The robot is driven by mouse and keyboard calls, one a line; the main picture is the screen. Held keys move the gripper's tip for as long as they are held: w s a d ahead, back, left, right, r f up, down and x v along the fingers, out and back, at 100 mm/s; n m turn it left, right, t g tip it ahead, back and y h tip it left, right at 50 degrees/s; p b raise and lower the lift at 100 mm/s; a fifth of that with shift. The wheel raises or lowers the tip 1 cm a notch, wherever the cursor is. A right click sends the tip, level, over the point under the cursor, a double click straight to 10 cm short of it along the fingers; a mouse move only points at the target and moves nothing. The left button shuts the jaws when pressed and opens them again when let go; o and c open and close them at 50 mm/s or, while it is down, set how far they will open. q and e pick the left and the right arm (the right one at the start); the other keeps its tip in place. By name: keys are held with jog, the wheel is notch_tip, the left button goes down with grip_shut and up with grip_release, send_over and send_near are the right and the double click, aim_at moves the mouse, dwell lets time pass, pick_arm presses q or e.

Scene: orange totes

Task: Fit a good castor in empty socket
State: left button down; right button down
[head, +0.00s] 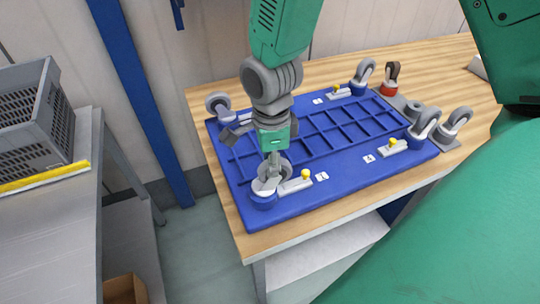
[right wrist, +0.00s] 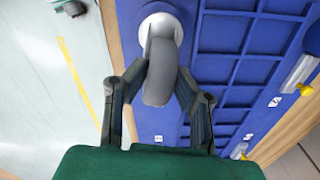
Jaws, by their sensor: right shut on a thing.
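A blue ribbed base (head: 322,168) lies on a wooden table with castors at its corners. My right gripper (head: 273,158) points down over the near-left corner, shut on a grey-wheeled castor (head: 268,178). In the right wrist view its fingers (right wrist: 158,85) flank the grey wheel (right wrist: 160,72). That castor's white round top stands at the blue corner socket (head: 263,201); whether it is fully seated I cannot tell. Other castors stand at the far-left corner (head: 217,103), far corner (head: 363,74) and right corner (head: 425,124). My left gripper is not in view.
A yellow-knobbed latch (head: 298,183) lies beside the near-left socket, another (head: 393,146) near the right corner. A castor with a red mount (head: 390,80) and a loose grey castor (head: 455,124) stand beyond the base. A grey crate (head: 35,115) sits on the left bench.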

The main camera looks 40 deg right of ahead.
jog(key=shift+s+a+f, duration=0.25)
jog(key=shift+s+f, duration=0.05)
jog(key=shift+f, duration=0.1)
jog(key=c, duration=1.2)
grip_release()
jog(key=shift+w+d+f, duration=0.15)
jog(key=shift+w+d, duration=0.1)
jog(key=shift+w, duration=0.15)
jog(key=shift+s+d, duration=0.1)
jog(key=shift+s, duration=0.05)
jog(key=shift+r, duration=0.2)
notch_tip(320, 180, up, 11)
jog(key=shift+r, duration=0.35)
